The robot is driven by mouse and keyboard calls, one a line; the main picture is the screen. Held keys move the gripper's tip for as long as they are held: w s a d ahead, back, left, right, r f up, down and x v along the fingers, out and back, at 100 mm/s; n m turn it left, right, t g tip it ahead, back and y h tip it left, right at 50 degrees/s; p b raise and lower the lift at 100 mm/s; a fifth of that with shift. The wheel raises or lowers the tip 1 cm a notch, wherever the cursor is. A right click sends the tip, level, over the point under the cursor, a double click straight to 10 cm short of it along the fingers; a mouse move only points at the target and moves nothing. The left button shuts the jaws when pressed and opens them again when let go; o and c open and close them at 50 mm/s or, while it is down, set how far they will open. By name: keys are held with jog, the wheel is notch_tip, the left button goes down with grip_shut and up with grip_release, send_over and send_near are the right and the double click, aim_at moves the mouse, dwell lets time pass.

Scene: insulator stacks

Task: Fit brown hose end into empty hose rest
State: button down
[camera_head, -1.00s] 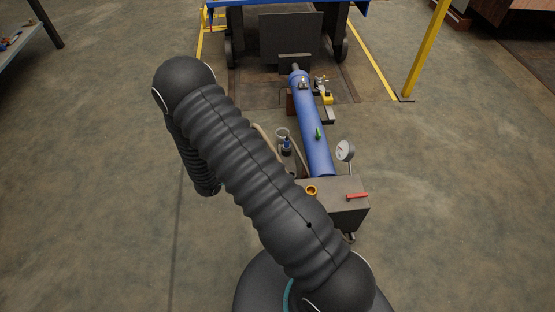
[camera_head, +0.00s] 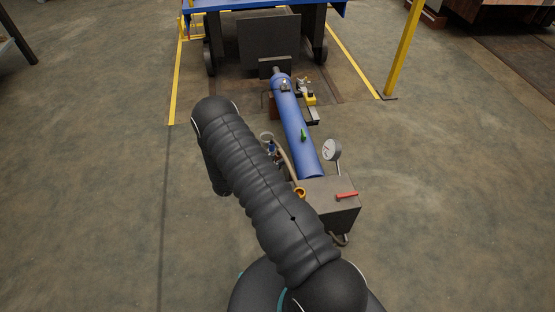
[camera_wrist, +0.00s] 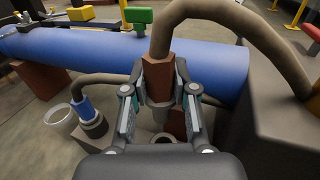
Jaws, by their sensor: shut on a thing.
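In the wrist view my gripper (camera_wrist: 160,82) is shut on the brown hose end (camera_wrist: 157,72), a brown collar with a grey tip pointing down. Its tan hose (camera_wrist: 215,12) arches up and right to the grey box. To the left, a blue hose end (camera_wrist: 86,108) sits in a dark round rest (camera_wrist: 95,128). In the head view my arm hides the gripper and the brown end.
A blue cylinder (camera_wrist: 90,50) lies just behind the hose ends. The grey box (camera_head: 335,205) carries a gauge (camera_head: 331,150) and a red handle (camera_head: 347,196). A pale open cup (camera_wrist: 60,117) stands left of the blue end. Floor on both sides is clear.

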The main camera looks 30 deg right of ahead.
jog(key=shift+a, duration=0.1)
jog(key=shift+f+b, duration=0.15)
jog(key=shift+b, duration=0.3)
jog(key=shift+f+b, duration=2.25)
jog(key=shift+f, duration=0.5)
jog(key=shift+b, duration=0.55)
jog(key=shift+f+b, duration=1.7)
jog(key=shift+f, duration=0.4)
jog(key=c, duration=0.8)
grip_release()
jog(key=shift+c, duration=0.2)
jog(key=s+a, duration=0.1)
jog(key=a, duration=1.1)
